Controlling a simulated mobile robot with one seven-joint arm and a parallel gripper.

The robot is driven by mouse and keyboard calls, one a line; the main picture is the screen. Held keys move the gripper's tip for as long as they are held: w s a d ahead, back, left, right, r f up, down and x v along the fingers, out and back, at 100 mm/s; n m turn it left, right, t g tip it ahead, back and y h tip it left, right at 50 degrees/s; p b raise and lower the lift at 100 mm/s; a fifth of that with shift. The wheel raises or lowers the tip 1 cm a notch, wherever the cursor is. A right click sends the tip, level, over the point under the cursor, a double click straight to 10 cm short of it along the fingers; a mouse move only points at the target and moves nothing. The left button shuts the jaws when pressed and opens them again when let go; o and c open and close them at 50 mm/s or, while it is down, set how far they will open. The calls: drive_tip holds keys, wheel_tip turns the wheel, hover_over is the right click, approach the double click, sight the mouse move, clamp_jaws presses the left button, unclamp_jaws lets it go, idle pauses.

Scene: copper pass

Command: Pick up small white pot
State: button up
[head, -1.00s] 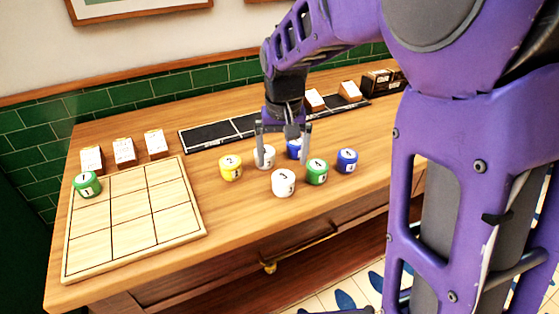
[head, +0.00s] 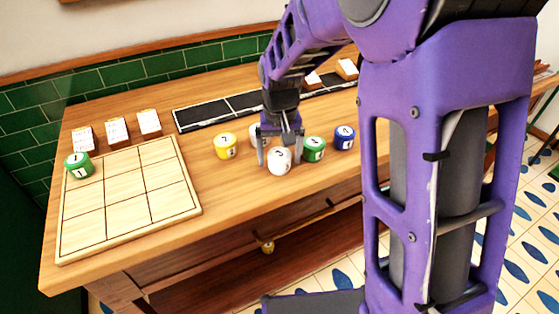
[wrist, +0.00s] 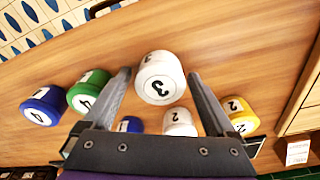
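My gripper (head: 280,158) is open, its fingers pointing down at the front white pot (head: 279,161). In the wrist view this pot (wrist: 160,78) lies between and slightly beyond the two fingertips (wrist: 159,76), with a clear gap to each finger. It has a dark number on its lid and stands upright on the table. A second white pot (head: 256,133) stands behind, partly hidden by my gripper; it also shows in the wrist view (wrist: 180,121). The front pot looks a little larger, but it is nearer both cameras, so I cannot tell which is smaller.
A yellow pot (head: 225,146) stands left; green (head: 314,149) and blue (head: 344,137) pots stand right. Another blue pot (wrist: 130,124) sits behind. A wooden grid board (head: 128,200) holds a green pot (head: 78,166). A black strip (head: 215,109) lies at the back.

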sight(279, 154)
drive_tip(key=c, duration=1.3)
wheel_tip(279, 154, up, 10)
drive_tip(key=shift+r+p, duration=0.1)
drive_tip(key=shift+p, duration=0.9)
